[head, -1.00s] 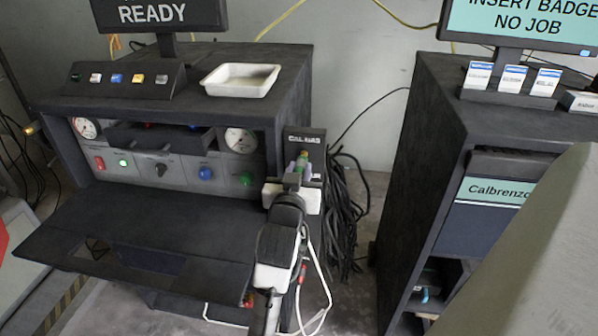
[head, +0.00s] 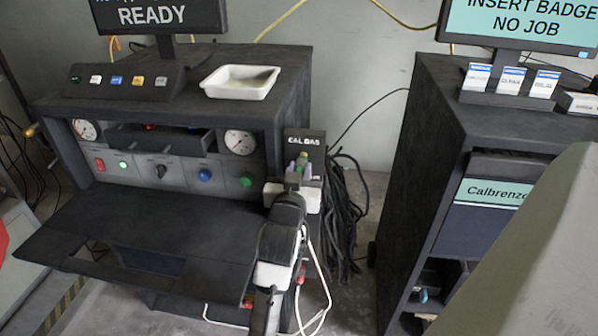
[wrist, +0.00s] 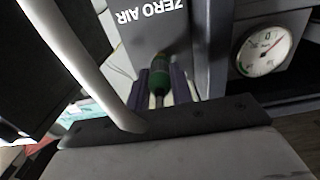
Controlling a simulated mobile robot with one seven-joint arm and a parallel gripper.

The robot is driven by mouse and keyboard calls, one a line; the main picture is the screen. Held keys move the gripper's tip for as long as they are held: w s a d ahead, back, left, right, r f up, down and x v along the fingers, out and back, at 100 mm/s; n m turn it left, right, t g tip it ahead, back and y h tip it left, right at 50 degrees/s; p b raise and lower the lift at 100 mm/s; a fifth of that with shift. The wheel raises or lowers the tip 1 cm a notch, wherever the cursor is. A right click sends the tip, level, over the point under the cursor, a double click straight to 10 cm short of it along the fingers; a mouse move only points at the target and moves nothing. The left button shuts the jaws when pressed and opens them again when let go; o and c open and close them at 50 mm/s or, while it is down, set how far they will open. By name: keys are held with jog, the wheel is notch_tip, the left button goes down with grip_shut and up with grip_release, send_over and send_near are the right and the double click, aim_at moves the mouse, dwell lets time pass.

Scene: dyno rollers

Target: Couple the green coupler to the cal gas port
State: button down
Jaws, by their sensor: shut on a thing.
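The green coupler (head: 303,160) is between the fingers of my gripper (head: 298,168), which is shut on it in front of the dark side panel marked CAL GAS (head: 305,141). In the wrist view the green coupler (wrist: 159,83) shows between the pale purple fingers of my gripper (wrist: 160,92). It points toward a grey panel whose ZERO AIR label (wrist: 165,14) appears upside down. The cal gas port itself is hidden behind the coupler and my gripper, so I cannot tell whether the coupler touches it.
The dark bench (head: 160,225) with gauges, knobs and a fold-down shelf stands left of the panel. A white tray (head: 241,84) sits on top. Black cables (head: 345,215) hang right of the panel. A dark cabinet (head: 425,150) stands farther right, with open floor between.

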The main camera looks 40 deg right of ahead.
jog(key=shift+w+d+r, duration=0.15)
jog(key=shift+w+d, duration=0.25)
dwell(0.7)
jog(key=c, duration=1.1)
grip_release()
jog(key=shift+c, duration=0.2)
jog(key=shift+s+a, duration=0.1)
jog(key=shift+s, duration=0.05)
